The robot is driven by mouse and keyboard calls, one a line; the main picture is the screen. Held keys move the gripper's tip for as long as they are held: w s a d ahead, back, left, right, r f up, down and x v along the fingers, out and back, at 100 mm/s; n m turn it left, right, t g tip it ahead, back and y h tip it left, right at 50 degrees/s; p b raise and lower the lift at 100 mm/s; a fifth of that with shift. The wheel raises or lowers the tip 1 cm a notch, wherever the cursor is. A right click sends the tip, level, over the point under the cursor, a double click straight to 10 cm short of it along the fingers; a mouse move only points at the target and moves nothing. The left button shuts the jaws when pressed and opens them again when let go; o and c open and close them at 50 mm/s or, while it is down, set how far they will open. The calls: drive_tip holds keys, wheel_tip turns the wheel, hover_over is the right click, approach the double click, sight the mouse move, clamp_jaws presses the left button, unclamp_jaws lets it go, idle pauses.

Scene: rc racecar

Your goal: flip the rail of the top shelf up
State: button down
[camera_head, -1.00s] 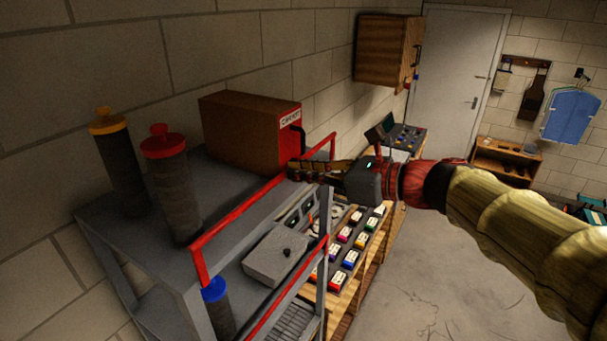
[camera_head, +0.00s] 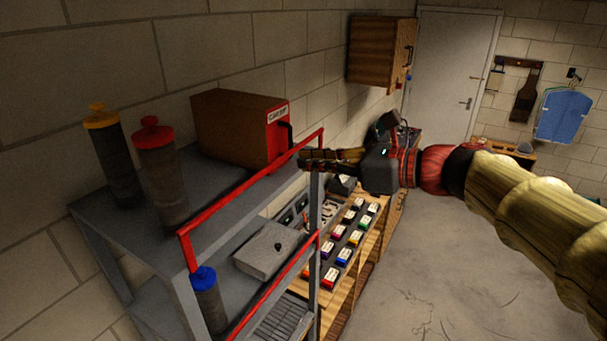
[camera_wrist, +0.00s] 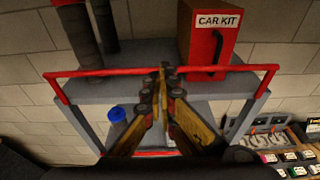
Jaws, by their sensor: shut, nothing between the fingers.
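The top shelf (camera_head: 225,212) is a grey metal shelf with a red rail (camera_head: 245,187) along its front. The rail stands raised above the shelf's front edge, its short bent ends reaching down to the corners. In the wrist view the rail (camera_wrist: 105,72) runs across the picture above the front edge of the shelf (camera_wrist: 100,92). My gripper (camera_head: 303,160) is shut and empty by the rail's far right end in the head view. In the wrist view my fingertips (camera_wrist: 162,72) overlap the middle of the rail; I cannot tell whether they touch it.
On the top shelf stand a red-capped canister (camera_head: 160,175), a yellow-capped canister (camera_head: 115,160) and the CAR KIT box (camera_head: 240,130). Below are a blue-capped canister (camera_head: 208,300), a grey case (camera_head: 270,250) and a lower red rail (camera_head: 275,290). Open floor (camera_head: 420,260) lies right.

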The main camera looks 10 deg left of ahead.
drive_tip(key=shift+d+r, duration=1.2)
drive_tip(key=shift+r, duration=1.75)
drive_tip(key=s+d+f+n+h+b, duration=0.5)
drive_tip(key=f+b, duration=0.5)
drive_tip(key=f, duration=1)
drive_tip(key=s+d+f+n+h+b, duration=0.4)
drive_tip(key=s+d+f+n+b, duration=0.5)
drive_tip(key=f, duration=1.1)
drive_tip(key=s+d+f+n+h+b, duration=0.5)
drive_tip(key=s+d+f+n+b, duration=0.3)
drive_tip(key=f, duration=1.2)
drive_tip(key=d+b, duration=0.3)
drive_tip(key=shift+s+h, duration=0.3)
drive_tip(key=shift+s, duration=0.05)
